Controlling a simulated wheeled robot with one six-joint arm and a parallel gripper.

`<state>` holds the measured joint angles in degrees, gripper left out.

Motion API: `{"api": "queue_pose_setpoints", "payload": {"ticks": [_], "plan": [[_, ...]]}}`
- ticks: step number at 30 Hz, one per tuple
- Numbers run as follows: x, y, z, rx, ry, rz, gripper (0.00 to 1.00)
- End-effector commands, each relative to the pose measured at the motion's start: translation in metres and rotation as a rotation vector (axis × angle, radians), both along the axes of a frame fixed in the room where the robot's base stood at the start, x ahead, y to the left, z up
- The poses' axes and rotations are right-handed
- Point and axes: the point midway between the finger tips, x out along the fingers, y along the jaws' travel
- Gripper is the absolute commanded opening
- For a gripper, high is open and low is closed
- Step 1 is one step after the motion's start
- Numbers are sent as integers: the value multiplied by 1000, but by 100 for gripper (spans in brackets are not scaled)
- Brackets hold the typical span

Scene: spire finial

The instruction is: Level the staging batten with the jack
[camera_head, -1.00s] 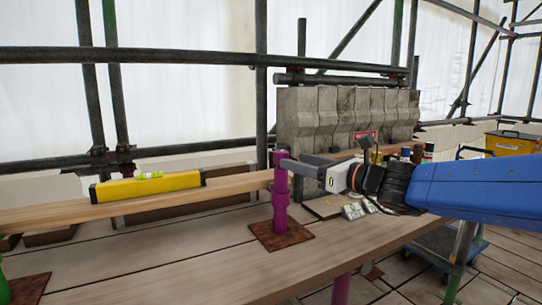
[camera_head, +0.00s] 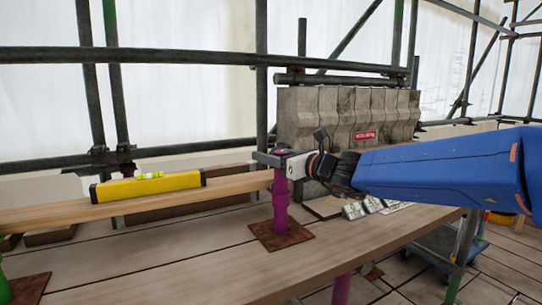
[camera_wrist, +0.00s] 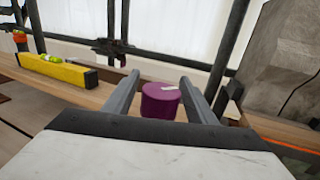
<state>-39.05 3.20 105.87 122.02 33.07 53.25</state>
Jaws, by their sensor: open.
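The purple screw jack (camera_head: 281,205) stands upright on a rusty square plate on the deck, at the right end of the wooden batten (camera_head: 235,184). The yellow spirit level (camera_head: 150,186) lies on the batten; its bubble vial is too small to read. My gripper (camera_head: 270,157) is at the top of the jack, coming from the right. In the wrist view my open gripper (camera_wrist: 160,90) has one finger on each side of the jack's round purple head (camera_wrist: 160,102), with gaps visible. The batten and yellow level (camera_wrist: 55,70) also show there. A green jack (camera_head: 5,290) shows at the left edge.
Carved stone blocks (camera_head: 345,115) stand behind my gripper with a red label. Dark scaffold tubes (camera_head: 200,55) cross behind the batten. Small cards (camera_head: 365,206) lie right of the jack. The front deck planks (camera_head: 180,262) are clear.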

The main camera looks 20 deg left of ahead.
Motion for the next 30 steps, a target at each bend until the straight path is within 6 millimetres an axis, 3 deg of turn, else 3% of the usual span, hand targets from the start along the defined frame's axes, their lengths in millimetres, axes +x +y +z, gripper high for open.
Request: {"api": "queue_pose_setpoints", "payload": {"ticks": [2,7,8,20,30], "plan": [[0,0,0,0,0,0,51],[0,0,0,0,0,0,13],[0,0,0,0,0,0,10],[-1,0,0,0,0,55,10],[-9,2,-1,-1,0,292,10]]}}
